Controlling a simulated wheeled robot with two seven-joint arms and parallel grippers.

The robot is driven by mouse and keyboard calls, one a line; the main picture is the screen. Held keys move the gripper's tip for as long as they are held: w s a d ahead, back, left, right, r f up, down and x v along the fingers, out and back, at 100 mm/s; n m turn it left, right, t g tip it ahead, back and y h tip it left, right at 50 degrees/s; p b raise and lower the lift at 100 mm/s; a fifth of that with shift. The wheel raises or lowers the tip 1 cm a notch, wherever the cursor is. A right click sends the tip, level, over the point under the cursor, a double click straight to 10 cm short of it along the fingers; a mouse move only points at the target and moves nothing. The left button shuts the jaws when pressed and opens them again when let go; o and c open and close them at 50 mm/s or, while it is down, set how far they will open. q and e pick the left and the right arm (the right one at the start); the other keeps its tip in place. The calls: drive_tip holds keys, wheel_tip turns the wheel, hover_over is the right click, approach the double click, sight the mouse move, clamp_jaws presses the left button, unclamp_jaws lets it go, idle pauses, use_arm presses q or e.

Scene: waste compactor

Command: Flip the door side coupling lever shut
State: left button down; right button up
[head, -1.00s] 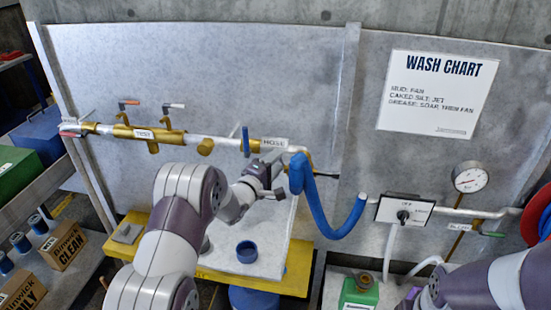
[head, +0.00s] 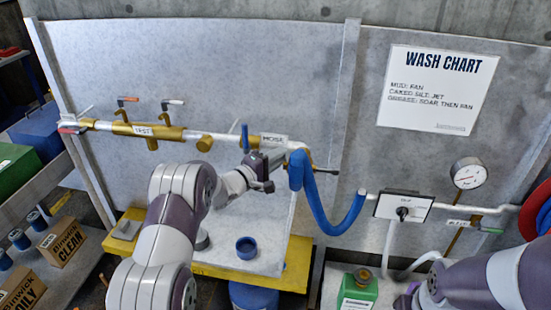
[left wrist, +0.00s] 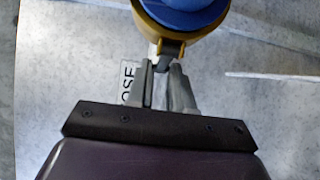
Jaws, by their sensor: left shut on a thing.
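The brass coupling (left wrist: 150,22) joins the blue hose (head: 322,228) to the pipe end beside the HOSE label. In the left wrist view, a short dark grey lever (left wrist: 171,48) sticks out of the brass collar toward my gripper. My left gripper (left wrist: 165,72) is shut on this lever, just below the collar. In the head view, my left gripper (head: 274,160) is at the coupling and hides most of it. A second lever with a dark tip (head: 326,171) sticks out to the right of the coupling. My right arm shows at the lower right, but its gripper is not visible.
A pipe with brass valves (head: 150,131) and a blue handle (head: 245,138) runs along the wall panel. A yellow-edged bench (head: 215,281) with a blue cup (head: 247,248) is below. A switch box (head: 403,207) and gauge (head: 468,173) are at right.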

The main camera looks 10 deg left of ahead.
use_arm(q)
drive_tip(key=c, duration=1)
unclamp_jaws()
drive_tip(key=b+v, duration=0.3)
drive_tip(key=v, duration=0.9)
drive_tip(key=shift+s+a+b, duration=0.15)
drive_tip(key=shift+s+b, duration=0.15)
